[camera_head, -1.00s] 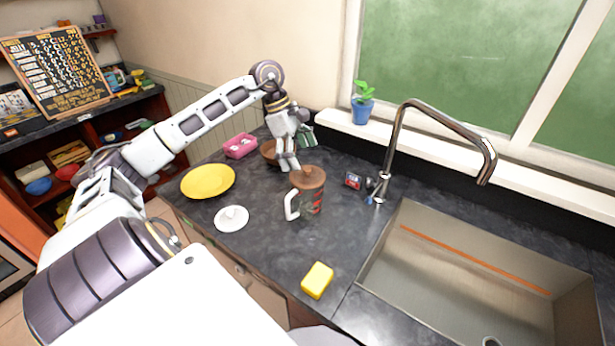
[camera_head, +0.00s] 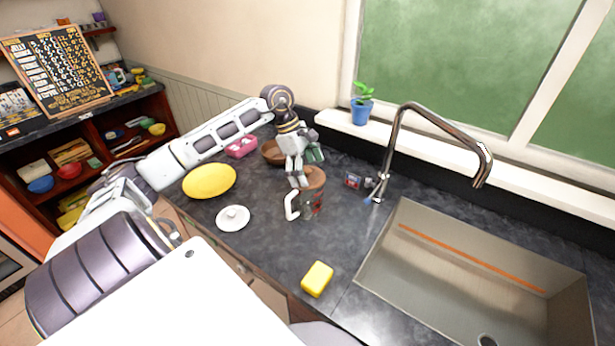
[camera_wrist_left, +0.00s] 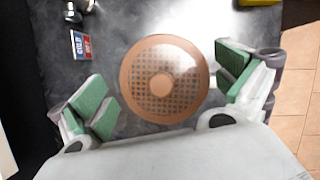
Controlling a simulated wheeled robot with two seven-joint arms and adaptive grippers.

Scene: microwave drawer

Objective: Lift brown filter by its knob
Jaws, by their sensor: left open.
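The brown filter (camera_wrist_left: 140,78) sits on top of a mug (camera_head: 308,205) with a white handle on the dark counter. In the left wrist view the filter is round with a grid of holes and a small round knob (camera_wrist_left: 161,85) at its middle. My left gripper (camera_wrist_left: 164,97) is open, its green-padded fingers on either side of the filter and apart from the knob. In the head view the left gripper (camera_head: 301,182) is over the filter and hides part of it. My right gripper does not show.
A white lid (camera_head: 232,218), a yellow plate (camera_head: 209,181), a pink container (camera_head: 241,146) and a brown bowl (camera_head: 272,152) are left of the mug. A yellow sponge (camera_head: 317,279) lies in front. The faucet (camera_head: 392,150) and sink (camera_head: 470,290) are to the right.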

